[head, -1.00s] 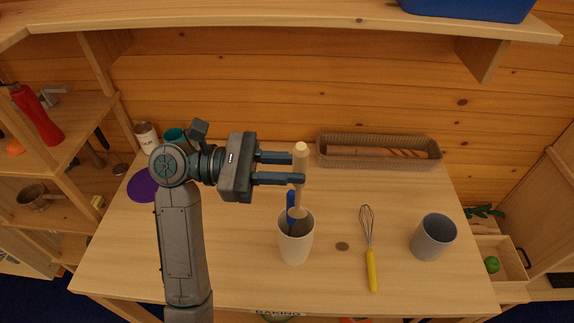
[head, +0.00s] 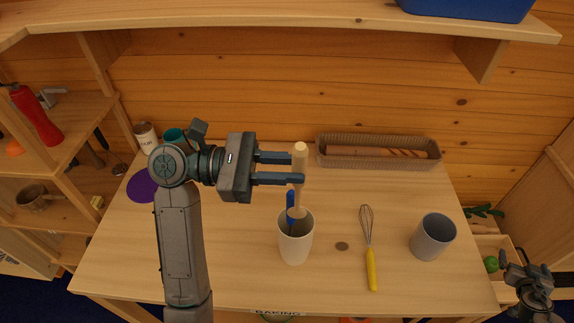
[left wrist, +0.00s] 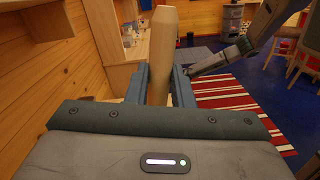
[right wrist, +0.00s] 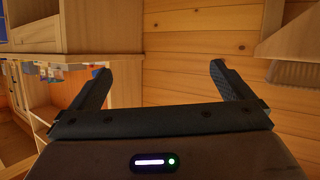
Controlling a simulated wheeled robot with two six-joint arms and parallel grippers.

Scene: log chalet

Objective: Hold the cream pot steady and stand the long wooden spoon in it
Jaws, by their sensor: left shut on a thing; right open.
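The cream pot (head: 296,248) stands upright on the table. A blue-handled utensil (head: 290,205) stands in it. My left gripper (head: 297,168) is shut on the long wooden spoon (head: 300,160), which is near upright over the pot. The spoon's lower end shows at the pot's mouth; I cannot tell how far inside it is. The left wrist view shows the spoon's pale shaft (left wrist: 162,50) between the fingers. My right gripper (right wrist: 160,85) is open and empty, away from the pot; its arm shows at the head view's lower right corner.
A long basket (head: 330,160) lies at the back. A purple disc (head: 141,188) is at the left. The front left table is clear.

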